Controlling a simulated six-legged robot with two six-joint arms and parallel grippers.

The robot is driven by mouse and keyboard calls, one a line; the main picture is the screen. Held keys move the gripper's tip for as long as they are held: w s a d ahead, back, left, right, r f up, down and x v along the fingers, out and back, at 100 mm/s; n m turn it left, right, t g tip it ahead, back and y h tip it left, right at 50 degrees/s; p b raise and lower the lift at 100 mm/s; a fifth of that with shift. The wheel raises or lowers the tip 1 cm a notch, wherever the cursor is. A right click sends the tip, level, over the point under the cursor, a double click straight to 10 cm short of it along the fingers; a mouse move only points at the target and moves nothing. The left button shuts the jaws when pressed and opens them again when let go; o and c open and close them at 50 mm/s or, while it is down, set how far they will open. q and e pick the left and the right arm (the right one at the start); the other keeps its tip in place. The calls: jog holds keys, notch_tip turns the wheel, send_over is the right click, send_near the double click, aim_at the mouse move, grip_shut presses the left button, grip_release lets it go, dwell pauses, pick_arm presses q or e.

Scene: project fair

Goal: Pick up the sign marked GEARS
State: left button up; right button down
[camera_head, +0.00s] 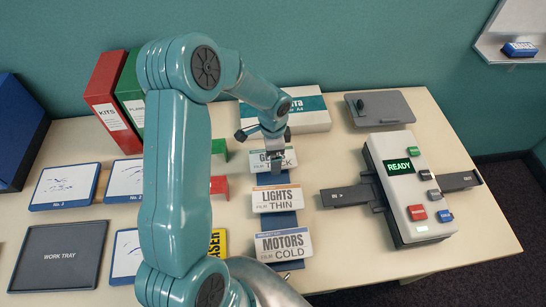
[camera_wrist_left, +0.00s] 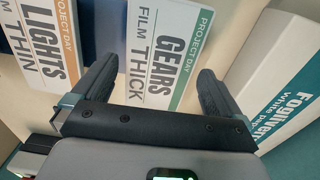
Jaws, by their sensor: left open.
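The GEARS sign (camera_head: 257,161), a white card marked FILM THICK, is at the far end of a column of three signs. In the left wrist view, the GEARS sign (camera_wrist_left: 168,45) has a green band and shows between the fingers. My left gripper (camera_head: 277,162) is over it and hides part of its lettering. In the left wrist view, my left gripper (camera_wrist_left: 157,70) is open, with one finger on each side of the sign. I cannot tell whether the fingers touch it. My right gripper is not in view.
The LIGHTS sign (camera_head: 276,199) and the MOTORS sign (camera_head: 283,244) stand nearer in the same column. A white box (camera_head: 312,118) lies behind the GEARS sign. A device reading READY (camera_head: 412,195) is on the right. A work tray (camera_head: 58,283) is at the left front.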

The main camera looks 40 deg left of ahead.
pick_arm(q)
jog(key=shift+s+f, duration=0.1)
jog(key=shift+s, duration=0.05)
jog(key=c, duration=0.9)
